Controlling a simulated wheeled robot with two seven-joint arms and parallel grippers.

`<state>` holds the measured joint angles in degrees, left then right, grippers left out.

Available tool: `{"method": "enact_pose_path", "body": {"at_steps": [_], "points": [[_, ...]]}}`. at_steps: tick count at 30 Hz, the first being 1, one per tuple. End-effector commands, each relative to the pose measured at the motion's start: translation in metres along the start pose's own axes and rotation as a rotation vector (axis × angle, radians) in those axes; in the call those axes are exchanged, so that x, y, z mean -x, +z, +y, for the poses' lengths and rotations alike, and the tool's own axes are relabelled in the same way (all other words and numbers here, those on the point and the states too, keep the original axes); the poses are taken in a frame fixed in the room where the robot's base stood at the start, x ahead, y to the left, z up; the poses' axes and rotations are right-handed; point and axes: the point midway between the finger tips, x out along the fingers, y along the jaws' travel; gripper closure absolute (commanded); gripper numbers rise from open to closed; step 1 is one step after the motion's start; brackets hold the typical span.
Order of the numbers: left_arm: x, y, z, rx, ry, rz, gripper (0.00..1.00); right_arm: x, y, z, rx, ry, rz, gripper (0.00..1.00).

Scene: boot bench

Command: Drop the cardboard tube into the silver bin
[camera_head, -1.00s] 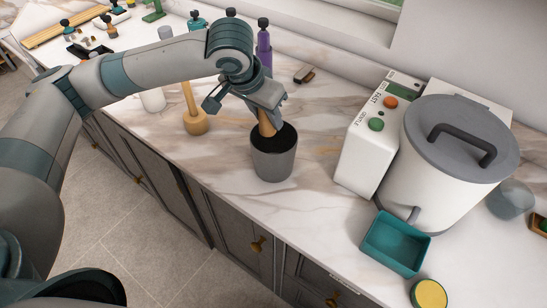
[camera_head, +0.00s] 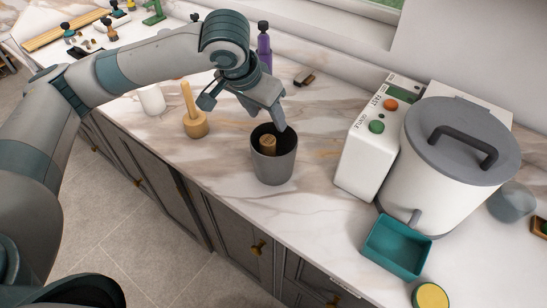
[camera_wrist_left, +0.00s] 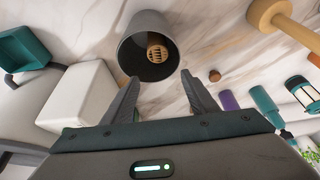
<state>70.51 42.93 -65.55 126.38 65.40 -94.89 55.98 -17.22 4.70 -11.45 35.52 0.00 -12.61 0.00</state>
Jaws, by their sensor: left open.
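The silver bin (camera_head: 273,164) is a dark grey, open-topped cup standing upright on the marble counter. The cardboard tube (camera_head: 268,145) is tan and stands inside the bin, its upper end showing below or near the rim. In the left wrist view the bin (camera_wrist_left: 138,28) shows its dark inside, with the round, slotted-looking tube end (camera_wrist_left: 157,52) in it. My left gripper (camera_head: 262,112) is open and empty, just above and behind the bin, apart from the tube. Its two fingers (camera_wrist_left: 160,92) are spread in the left wrist view. My right gripper is not visible.
A purple bottle (camera_head: 264,48) is behind. A white machine with a lidded pot (camera_head: 440,150) and a teal tray (camera_head: 397,247) stand right. The counter's front edge is close to the bin.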

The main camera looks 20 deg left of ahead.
Motion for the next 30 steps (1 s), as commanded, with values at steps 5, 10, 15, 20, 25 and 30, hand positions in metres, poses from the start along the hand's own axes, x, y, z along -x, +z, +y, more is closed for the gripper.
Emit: {"method": "enact_pose_path", "body": {"at_steps": [5, 10, 15, 20, 25, 30], "points": [[0.029, -0.001, 0.000, -0.002, -0.001, 0.006, 0.47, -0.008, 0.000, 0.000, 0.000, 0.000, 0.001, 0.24], [0.063, 0.000, 0.000, -0.002, -0.002, 0.006, 0.47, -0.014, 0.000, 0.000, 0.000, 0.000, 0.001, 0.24], [0.098, 0.000, 0.000, -0.002, -0.002, 0.006, 0.47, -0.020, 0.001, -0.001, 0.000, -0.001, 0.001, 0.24], [0.126, 0.000, 0.000, -0.002, -0.002, 0.004, 0.47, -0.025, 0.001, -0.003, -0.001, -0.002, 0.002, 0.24], [0.146, 0.000, 0.000, -0.001, -0.001, 0.002, 0.47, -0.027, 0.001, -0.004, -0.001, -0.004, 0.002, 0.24], [0.154, 0.000, 0.000, -0.002, 0.000, 0.000, 0.47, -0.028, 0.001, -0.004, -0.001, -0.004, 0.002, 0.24]]}}
